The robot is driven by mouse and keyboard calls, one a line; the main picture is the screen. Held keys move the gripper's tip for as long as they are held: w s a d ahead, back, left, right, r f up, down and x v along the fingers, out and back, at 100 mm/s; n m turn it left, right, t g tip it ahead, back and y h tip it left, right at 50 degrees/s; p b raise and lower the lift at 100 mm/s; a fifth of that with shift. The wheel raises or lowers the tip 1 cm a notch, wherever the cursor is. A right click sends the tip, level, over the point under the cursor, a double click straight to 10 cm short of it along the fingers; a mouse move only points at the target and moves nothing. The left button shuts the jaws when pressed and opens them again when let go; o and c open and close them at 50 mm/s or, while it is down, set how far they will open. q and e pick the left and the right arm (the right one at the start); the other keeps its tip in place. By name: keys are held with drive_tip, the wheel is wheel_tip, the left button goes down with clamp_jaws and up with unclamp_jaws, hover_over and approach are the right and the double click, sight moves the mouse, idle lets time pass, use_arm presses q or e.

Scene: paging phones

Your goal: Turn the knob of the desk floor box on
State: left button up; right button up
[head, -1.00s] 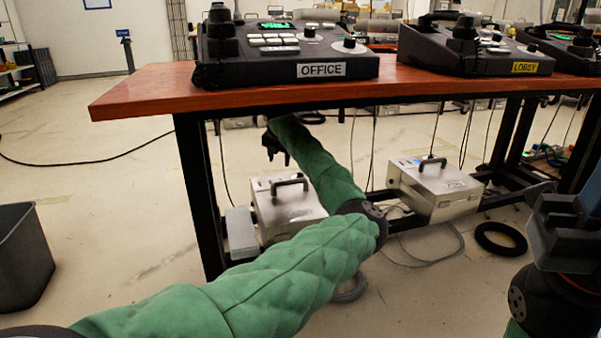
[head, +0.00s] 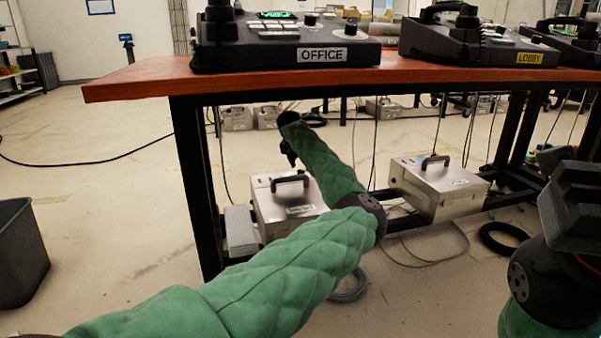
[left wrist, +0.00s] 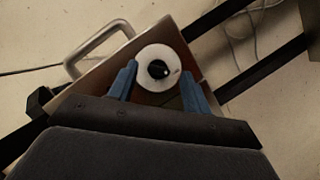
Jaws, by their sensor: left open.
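The silver floor box (head: 278,213) with a black handle stands under the left end of the desk, below the OFFICE console. In the left wrist view, a dark round knob (left wrist: 158,69) sits on a white disc on top of the box (left wrist: 105,63). My left gripper (left wrist: 159,73) is open, its blue fingers on either side of the disc in that view. I cannot tell whether they touch the knob. In the head view, the left gripper (head: 288,153) is a small dark shape above the box, mostly hidden by my green arm. My right gripper (head: 583,205) is partly cut off at the right edge, its fingers unclear.
The wooden desk top (head: 135,82) is above the box, with a dark leg (head: 195,180) to its left. A second silver box (head: 440,193) stands to the right. Cables hang behind. A dark bin (head: 20,250) stands at the left.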

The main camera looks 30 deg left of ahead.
use_arm(q)
drive_tip(key=shift+w+f, duration=0.25)
drive_tip(key=shift+f, duration=0.3)
